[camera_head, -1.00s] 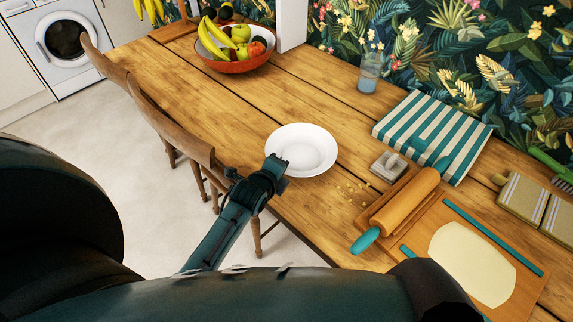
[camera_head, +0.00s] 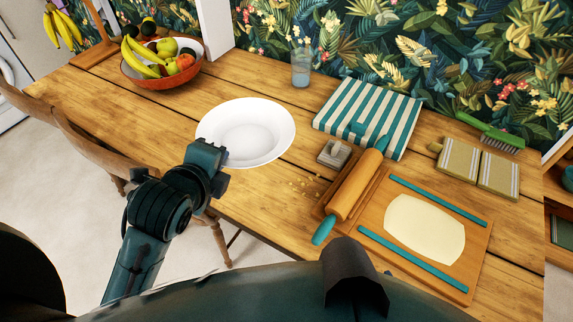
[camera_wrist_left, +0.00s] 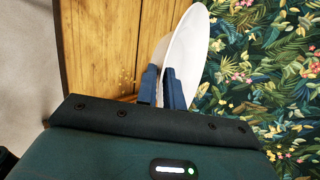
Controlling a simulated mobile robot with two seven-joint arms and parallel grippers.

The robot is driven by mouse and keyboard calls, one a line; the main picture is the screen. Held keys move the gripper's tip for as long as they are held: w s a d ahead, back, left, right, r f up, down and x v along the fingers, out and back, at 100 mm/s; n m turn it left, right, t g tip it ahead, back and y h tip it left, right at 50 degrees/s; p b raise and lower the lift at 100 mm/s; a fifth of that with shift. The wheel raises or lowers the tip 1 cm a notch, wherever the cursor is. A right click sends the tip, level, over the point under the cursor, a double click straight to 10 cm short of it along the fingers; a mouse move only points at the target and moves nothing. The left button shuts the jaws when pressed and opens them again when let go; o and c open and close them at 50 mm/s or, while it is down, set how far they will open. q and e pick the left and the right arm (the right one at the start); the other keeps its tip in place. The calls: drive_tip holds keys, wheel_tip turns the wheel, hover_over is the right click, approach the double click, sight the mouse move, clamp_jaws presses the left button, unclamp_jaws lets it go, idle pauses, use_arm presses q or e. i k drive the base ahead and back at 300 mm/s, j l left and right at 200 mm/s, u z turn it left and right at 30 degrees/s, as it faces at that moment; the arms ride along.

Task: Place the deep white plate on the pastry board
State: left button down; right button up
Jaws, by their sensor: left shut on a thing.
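The deep white plate (camera_head: 246,132) is gripped at its near rim by my left gripper (camera_head: 220,178) and appears raised above the table. In the left wrist view the plate (camera_wrist_left: 187,50) is seen nearly edge-on, its rim between the two blue fingers of the left gripper (camera_wrist_left: 162,86). The pastry board (camera_head: 476,250) lies at the right of the table, with a pale sheet of dough (camera_head: 425,230) and two teal strips on it. The plate is to the left of the board. My right gripper is not in view.
A rolling pin (camera_head: 353,190) lies along the board's left side. A small grey block (camera_head: 334,154), striped cloth (camera_head: 370,112), glass (camera_head: 301,68), fruit bowl (camera_head: 165,82), green brush (camera_head: 490,130) and tan striped items (camera_head: 478,168) stand around. Chairs line the left edge.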

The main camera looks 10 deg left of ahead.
sight(425, 227)
drive_tip(key=k+l, duration=0.5)
drive_tip(key=l, duration=0.2)
drive_tip(key=k+l, duration=0.1)
drive_tip(key=l, duration=0.15)
drive_tip(key=k+l, duration=0.1)
drive_tip(key=l, duration=0.2)
drive_tip(key=i+l, duration=0.1)
drive_tip(key=l, duration=0.2)
drive_tip(key=i+l, duration=0.1)
drive_tip(key=l, duration=0.55)
drive_tip(key=i, duration=0.05)
